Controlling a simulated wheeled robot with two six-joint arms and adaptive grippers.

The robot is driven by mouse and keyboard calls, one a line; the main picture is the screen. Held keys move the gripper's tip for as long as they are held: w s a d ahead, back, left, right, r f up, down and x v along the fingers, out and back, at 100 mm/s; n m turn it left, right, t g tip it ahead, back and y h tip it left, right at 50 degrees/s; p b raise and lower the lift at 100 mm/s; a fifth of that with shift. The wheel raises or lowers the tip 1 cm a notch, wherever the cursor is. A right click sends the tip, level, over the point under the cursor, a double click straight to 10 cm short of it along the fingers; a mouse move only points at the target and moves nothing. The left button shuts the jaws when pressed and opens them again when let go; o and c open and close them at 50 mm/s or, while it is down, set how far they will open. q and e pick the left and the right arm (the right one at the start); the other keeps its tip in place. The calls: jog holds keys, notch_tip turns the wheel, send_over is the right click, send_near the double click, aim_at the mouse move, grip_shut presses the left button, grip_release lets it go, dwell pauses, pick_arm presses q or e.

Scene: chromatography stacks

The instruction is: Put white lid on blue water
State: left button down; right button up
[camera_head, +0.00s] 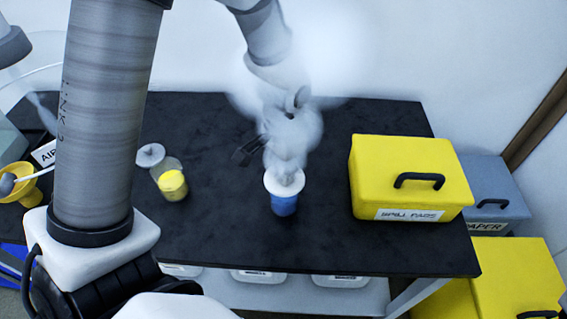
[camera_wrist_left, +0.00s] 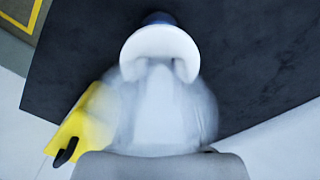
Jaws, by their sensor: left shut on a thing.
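A white lid (camera_head: 284,183) sits at the top of a small container of blue water (camera_head: 284,205) on the black table in the head view. My left gripper (camera_head: 288,160) is blurred and points down from above, shut on the lid. In the left wrist view the lid (camera_wrist_left: 160,48) is at the fingertips, with a bit of the blue container (camera_wrist_left: 158,18) beyond it. The lid covers the container's top in the head view; I cannot tell whether it is seated or just above. My right gripper is not in view.
A jar with yellow contents (camera_head: 172,184) and a pale round top (camera_head: 151,155) stand to the left. A yellow spill pads box (camera_head: 402,170) stands close on the right. A yellow funnel (camera_head: 22,184) is at the far left. The black table (camera_head: 370,245) is clear in front.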

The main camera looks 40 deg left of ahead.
pick_arm(q)
jog(key=shift+f, duration=0.1)
jog(key=shift+f, duration=0.4)
jog(key=c, duration=0.5)
grip_release()
notch_tip(320, 180, up, 7)
jog(key=p, duration=0.7)
jog(key=shift+s+r+p, duration=0.1)
jog(key=shift+r+p, duration=0.05)
jog(key=shift+p, duration=0.25)
